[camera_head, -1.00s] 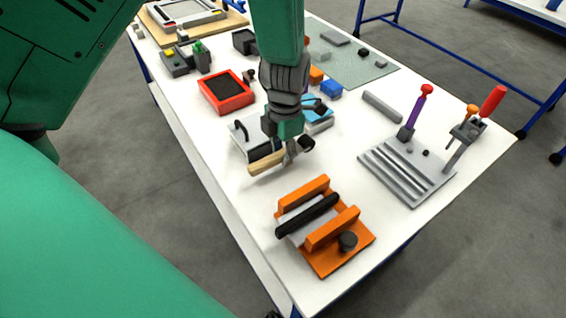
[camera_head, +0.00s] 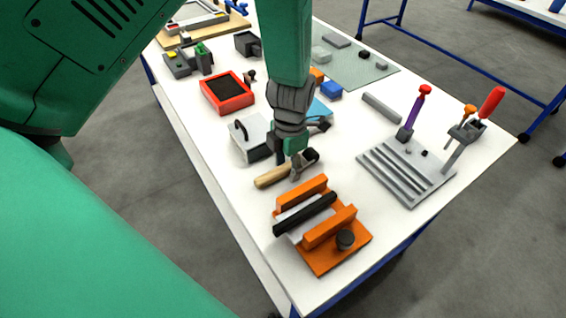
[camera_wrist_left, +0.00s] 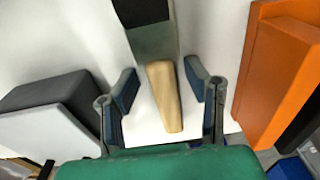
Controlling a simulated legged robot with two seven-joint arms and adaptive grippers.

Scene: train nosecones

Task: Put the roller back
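The roller (camera_head: 272,177), a tool with a tan wooden handle and a dark head, lies on or just above the white table, left of the orange fixture (camera_head: 322,256). My left gripper (camera_head: 296,166) points down over it. In the left wrist view, the roller's handle (camera_wrist_left: 164,98) lies between the two fingers (camera_wrist_left: 161,85), with white gaps on both sides, so the gripper is open and not gripping it. The roller's grey and black head (camera_wrist_left: 150,30) shows beyond the fingers. My right gripper is out of view.
A grey-white box (camera_head: 248,141) with a dark handle stands close behind the roller. A red tray (camera_head: 227,93) is farther back. A ridged grey plate (camera_head: 407,172) with upright tools is on the right. White table is clear between fixture and plate.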

